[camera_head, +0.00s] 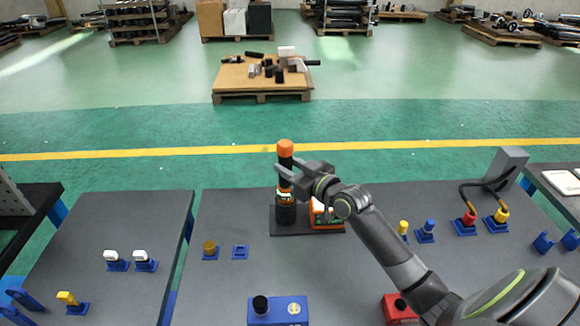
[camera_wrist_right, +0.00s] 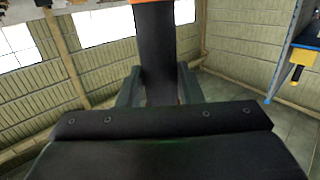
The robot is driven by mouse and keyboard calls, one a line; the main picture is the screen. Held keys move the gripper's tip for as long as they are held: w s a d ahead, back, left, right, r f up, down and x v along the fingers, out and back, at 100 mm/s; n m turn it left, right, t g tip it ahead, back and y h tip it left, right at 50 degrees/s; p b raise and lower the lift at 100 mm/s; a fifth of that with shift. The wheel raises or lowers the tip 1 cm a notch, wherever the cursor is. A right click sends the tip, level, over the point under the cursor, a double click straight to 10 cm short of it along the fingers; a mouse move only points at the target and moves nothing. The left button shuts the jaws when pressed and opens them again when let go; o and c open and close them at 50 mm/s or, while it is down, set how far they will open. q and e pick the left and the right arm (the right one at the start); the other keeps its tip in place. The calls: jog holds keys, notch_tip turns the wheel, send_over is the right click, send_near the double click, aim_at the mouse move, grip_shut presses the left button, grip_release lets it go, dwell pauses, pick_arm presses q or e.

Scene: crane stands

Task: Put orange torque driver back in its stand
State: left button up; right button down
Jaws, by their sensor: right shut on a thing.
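The orange torque driver (camera_head: 285,150) is upright in the camera_head view, with an orange cap and a dark body. My right gripper (camera_head: 285,179) is shut around its dark body below the cap. In the right wrist view the dark body (camera_wrist_right: 156,50) stands between the two fingers (camera_wrist_right: 158,88), with a strip of orange at the top edge. Below the gripper is a black cylindrical holder (camera_head: 286,214) on a dark base plate (camera_head: 310,230); whether the driver's lower end is inside it I cannot tell. My left gripper is not in view.
An orange and white unit (camera_head: 324,215) stands on the same plate, right of the holder. A blue box (camera_head: 278,312) and a red box (camera_head: 397,309) are at the front. Blue holders with yellow and red parts stand at right. The bench left of the plate is mostly clear.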

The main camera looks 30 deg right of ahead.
jog(key=shift+f+b, duration=0.4)
jog(key=shift+b, duration=0.05)
jog(key=c, duration=1)
grip_release()
jog(key=shift+r, duration=0.15)
jog(key=shift+o, duration=0.4)
jog(key=shift+s, duration=0.1)
jog(key=shift+f, duration=0.25)
jog(key=shift+p+v, duration=0.85)
jog(key=shift+v, duration=1.2)
jog(key=shift+s+d+r, duration=0.1)
jog(key=shift+s+r, duration=0.05)
jog(key=shift+s, duration=0.25)
